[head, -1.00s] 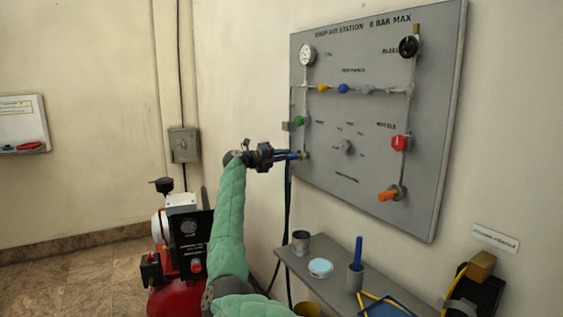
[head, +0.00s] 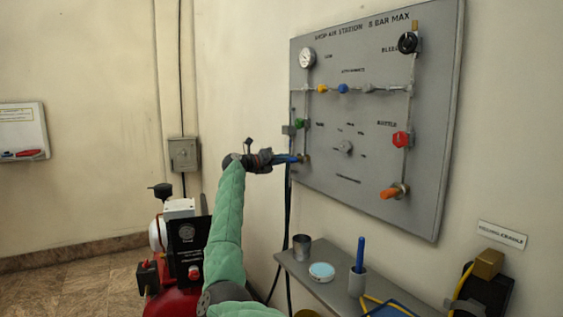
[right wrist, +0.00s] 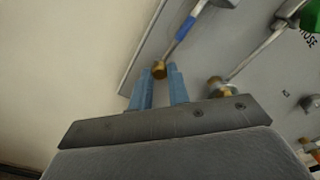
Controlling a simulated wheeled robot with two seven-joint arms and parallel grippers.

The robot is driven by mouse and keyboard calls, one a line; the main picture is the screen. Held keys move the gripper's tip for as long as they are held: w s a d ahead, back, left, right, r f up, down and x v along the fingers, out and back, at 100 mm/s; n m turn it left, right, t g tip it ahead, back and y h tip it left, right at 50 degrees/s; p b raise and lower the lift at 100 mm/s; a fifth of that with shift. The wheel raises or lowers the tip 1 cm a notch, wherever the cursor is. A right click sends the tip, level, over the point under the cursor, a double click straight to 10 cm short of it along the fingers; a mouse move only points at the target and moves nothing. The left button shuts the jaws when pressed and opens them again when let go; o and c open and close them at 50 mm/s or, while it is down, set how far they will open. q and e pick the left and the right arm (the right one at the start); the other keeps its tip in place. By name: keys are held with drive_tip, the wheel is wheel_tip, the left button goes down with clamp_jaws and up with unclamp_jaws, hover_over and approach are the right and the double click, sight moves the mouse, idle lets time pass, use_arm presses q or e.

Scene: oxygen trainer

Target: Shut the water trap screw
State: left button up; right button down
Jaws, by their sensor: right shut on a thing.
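The water trap screw (right wrist: 159,70) is a small brass knob at the lower end of a thin pipe with a blue section, seen in the right wrist view. My right gripper (right wrist: 160,80) has its two blue fingers on either side of the screw at the fingertips and is shut on it. In the head view, my right gripper (head: 296,158) reaches the lower left edge of the grey air station panel (head: 375,215). The screw is hidden by the fingers there. My left gripper is not in view.
The panel carries a green knob (head: 302,123), a red knob (head: 401,139), an orange handle (head: 390,193) and a gauge (head: 307,58). A brass fitting (right wrist: 216,85) sits just right of the fingers. Below is a shelf (head: 325,283) with cups. A red compressor (head: 175,303) stands at left.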

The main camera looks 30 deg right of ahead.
drive_tip(key=shift+f, duration=0.15)
drive_tip(key=c, duration=1.3)
unclamp_jaws()
drive_tip(key=shift+c, duration=0.2)
drive_tip(key=a, duration=0.7)
drive_tip(key=shift+a, duration=0.4)
drive_tip(key=shift+w, duration=0.1)
